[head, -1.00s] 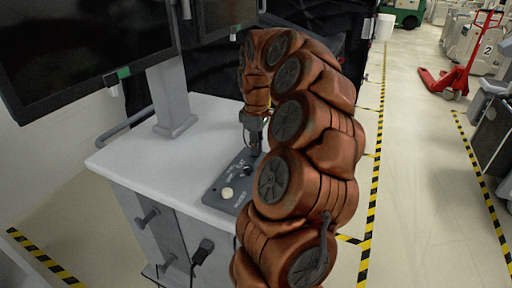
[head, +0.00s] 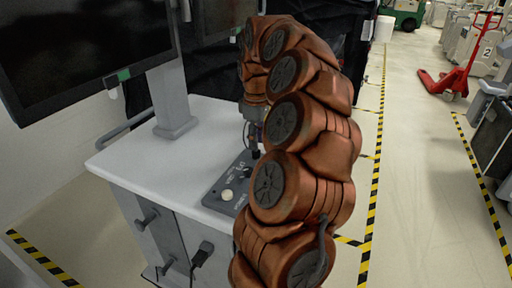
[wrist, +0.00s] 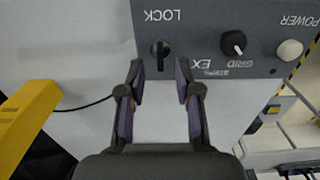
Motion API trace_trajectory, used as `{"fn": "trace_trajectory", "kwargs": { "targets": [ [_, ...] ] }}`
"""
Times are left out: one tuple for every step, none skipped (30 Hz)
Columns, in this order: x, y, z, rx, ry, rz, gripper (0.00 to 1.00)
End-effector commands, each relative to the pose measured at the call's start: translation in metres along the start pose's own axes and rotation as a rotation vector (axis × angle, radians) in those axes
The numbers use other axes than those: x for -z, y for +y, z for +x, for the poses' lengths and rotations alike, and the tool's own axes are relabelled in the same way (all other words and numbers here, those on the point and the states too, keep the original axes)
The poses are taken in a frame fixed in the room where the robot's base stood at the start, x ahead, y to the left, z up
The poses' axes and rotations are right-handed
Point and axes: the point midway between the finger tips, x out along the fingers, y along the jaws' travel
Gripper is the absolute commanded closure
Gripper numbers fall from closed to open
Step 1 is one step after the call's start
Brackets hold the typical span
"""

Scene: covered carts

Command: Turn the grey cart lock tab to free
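The cart lock tab (wrist: 160,54) is a small dark knob under the upside-down word LOCK on the grey control panel (wrist: 205,30). Its raised bar runs roughly up and down in the wrist view. My gripper (wrist: 160,76) is open, its two fingers apart on either side below the tab, with nothing held between them. Whether the fingertips touch the panel I cannot tell. In the head view the panel (head: 213,196) lies on the cart top (head: 140,160), and my gripper (head: 254,148) is over its far end; the lock tab is hidden there.
A dark knob (wrist: 233,43) and a pale POWER button (wrist: 290,50) sit right of the tab in the wrist view. A yellow part (wrist: 28,122) and a black cable lie left. A monitor (head: 80,45) on a post stands beside my arm in the head view.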

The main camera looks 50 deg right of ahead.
Motion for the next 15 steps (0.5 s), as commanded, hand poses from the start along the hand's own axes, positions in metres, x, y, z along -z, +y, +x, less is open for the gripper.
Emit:
{"fn": "trace_trajectory", "kwargs": {
  "targets": [
    [0.001, 0.001, -0.009, -0.003, 0.002, 0.000, 0.67],
    [0.001, 0.000, -0.013, -0.004, 0.003, -0.001, 0.67],
    [0.001, 0.001, -0.019, -0.003, 0.002, -0.001, 0.67],
    [0.001, 0.001, -0.023, -0.003, 0.002, 0.000, 0.67],
    [0.001, 0.001, -0.028, -0.003, 0.002, 0.001, 0.67],
    [0.001, 0.001, -0.034, -0.003, 0.003, 0.001, 0.67],
    [0.001, 0.000, -0.038, -0.004, 0.003, 0.000, 0.67],
    [0.001, 0.001, -0.041, -0.004, 0.003, -0.001, 0.67],
    [0.001, 0.001, -0.047, -0.003, 0.001, -0.001, 0.67],
    [0.001, 0.000, -0.051, -0.003, 0.001, -0.001, 0.67],
    [0.001, 0.000, -0.054, -0.003, 0.001, 0.000, 0.67],
    [0.001, 0.001, -0.059, -0.004, 0.002, 0.000, 0.67],
    [0.001, 0.000, -0.062, -0.004, 0.002, -0.001, 0.67],
    [0.001, 0.001, -0.065, -0.004, 0.002, -0.001, 0.67],
    [0.001, 0.000, -0.068, -0.002, 0.001, -0.001, 0.67]
  ]
}}
